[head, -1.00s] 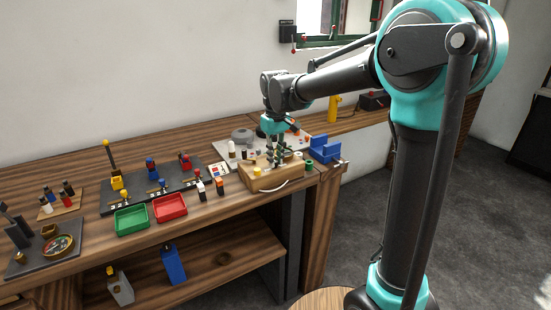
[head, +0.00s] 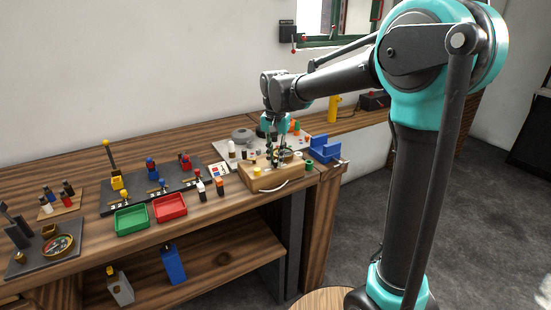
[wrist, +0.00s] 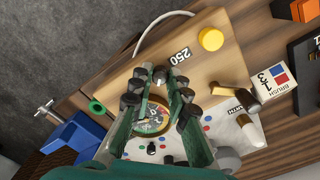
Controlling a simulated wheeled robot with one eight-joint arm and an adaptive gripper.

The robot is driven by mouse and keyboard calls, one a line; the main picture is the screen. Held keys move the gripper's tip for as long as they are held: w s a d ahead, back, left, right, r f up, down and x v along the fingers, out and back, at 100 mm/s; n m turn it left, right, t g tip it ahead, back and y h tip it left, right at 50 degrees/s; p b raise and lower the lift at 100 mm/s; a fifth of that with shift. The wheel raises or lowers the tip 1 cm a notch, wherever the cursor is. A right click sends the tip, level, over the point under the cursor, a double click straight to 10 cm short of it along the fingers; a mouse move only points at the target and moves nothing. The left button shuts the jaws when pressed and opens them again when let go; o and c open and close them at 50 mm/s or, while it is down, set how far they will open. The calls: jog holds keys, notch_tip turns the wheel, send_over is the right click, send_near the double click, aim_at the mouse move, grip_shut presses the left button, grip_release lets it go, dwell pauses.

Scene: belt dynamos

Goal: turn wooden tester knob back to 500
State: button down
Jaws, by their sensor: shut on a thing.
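The wooden tester (head: 266,180) is a light wooden box near the right end of the bench. My gripper (head: 274,160) points down over the tester. In the wrist view my gripper (wrist: 160,88) is shut on the dark tester knob (wrist: 160,74), which the fingers largely hide. The knob's pointer and the 500 mark cannot be made out.
A white cable (wrist: 150,30) curves along the tester's edge. A blue holder (head: 324,150) stands close to its right. A green tray (head: 131,218) and a red tray (head: 169,207) lie to the left.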

aim_at(276, 161)
jog(key=shift+m, duration=0.8)
jog(key=c, duration=1.5)
grip_release()
jog(key=shift+o, duration=0.2)
jog(key=shift+r, duration=0.1)
notch_tip(276, 161, up, 12)
jog(key=shift+d+f, duration=0.1)
jog(key=shift+f, duration=0.1)
